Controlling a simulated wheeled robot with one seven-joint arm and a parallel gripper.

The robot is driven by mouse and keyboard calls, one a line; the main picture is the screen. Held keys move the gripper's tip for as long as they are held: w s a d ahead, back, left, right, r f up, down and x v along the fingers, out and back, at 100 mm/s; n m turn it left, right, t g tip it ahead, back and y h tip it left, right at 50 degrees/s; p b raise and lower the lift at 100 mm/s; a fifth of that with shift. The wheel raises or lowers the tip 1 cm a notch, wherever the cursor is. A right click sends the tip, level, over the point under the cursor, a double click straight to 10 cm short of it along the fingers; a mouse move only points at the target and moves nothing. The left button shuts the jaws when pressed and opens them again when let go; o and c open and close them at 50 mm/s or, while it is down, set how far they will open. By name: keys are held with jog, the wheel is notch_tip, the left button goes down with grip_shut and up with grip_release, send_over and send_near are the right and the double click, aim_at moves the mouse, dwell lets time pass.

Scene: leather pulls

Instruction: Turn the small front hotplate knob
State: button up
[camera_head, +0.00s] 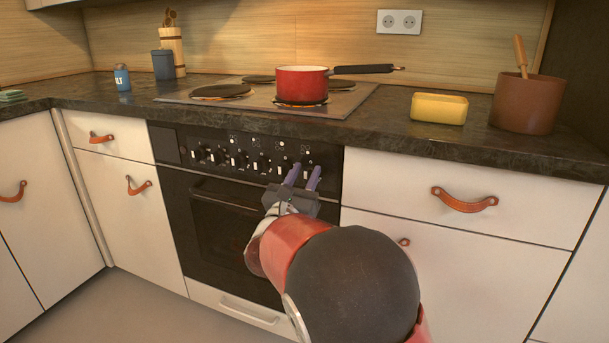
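The stove's black control panel (240,152) carries a row of several dark knobs with white marks. A knob (284,167) near the right end of the row shows just above my gripper. Which knob belongs to the small front hotplate cannot be told from here. My gripper (303,174) points at the right part of the panel, with its two purple-grey fingers a little apart. Its fingertips are close to the rightmost knobs and partly hide that area. Whether they touch a knob, or have one between them, is unclear.
A red pan (302,82) stands on the front right hotplate of the cooktop (345,100), handle to the right. A yellow dish (439,108) and a brown pot (527,103) stand on the dark counter. The oven door handle (226,199) and leather pulls (464,200) stick out below.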

jog(key=shift+c, duration=0.4)
grip_shut()
jog(key=shift+f, duration=0.1)
